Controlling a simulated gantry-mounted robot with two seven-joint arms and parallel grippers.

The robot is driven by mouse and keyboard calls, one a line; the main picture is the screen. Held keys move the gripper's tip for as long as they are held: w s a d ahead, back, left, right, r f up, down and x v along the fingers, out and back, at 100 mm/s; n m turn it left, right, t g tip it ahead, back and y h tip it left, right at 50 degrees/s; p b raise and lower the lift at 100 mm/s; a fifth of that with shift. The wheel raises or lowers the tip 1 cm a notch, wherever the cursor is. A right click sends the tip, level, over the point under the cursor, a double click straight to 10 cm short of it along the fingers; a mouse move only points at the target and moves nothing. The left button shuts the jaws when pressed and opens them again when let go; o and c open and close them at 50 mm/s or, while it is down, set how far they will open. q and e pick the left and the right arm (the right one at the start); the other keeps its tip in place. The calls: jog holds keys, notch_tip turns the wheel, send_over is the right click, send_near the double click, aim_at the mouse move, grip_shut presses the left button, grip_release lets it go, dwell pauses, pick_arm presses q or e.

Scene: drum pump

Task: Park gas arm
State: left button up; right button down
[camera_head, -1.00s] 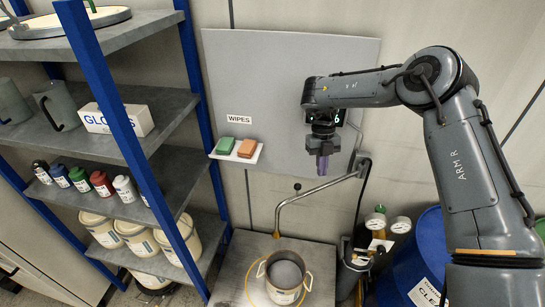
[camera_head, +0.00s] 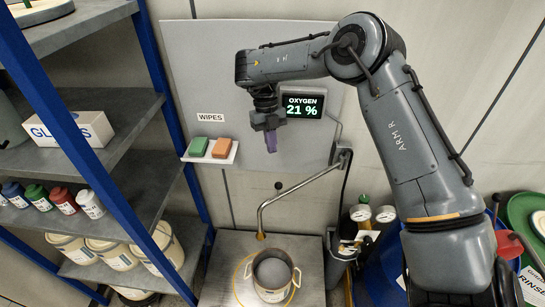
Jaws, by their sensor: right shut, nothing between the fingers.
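The gas arm (camera_head: 300,188) is a bent metal tube on a wall bracket (camera_head: 343,157). It runs left and down, and its tip (camera_head: 261,236) ends just behind the rim of a two-handled pot (camera_head: 272,271). The pot stands on a grey bench top (camera_head: 225,277). My right gripper (camera_head: 271,145), with purple fingertips, points down in front of the grey wall panel. It is shut and empty, above the gas arm and apart from it. My left gripper is not in view.
An oxygen display (camera_head: 302,106) reads 21 %. A small shelf (camera_head: 211,155) holds green and orange wipes. A blue-framed rack (camera_head: 75,120) with cans and a gloves box (camera_head: 72,128) fills the left. Gas gauges (camera_head: 373,214) and a blue drum (camera_head: 382,275) stand right.

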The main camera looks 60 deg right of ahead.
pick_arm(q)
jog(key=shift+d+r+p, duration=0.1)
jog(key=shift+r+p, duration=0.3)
pick_arm(e)
jog(key=x, duration=0.9)
jog(key=shift+f, duration=0.2)
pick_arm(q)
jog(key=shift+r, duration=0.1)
pick_arm(e)
jog(key=shift+s, duration=0.15)
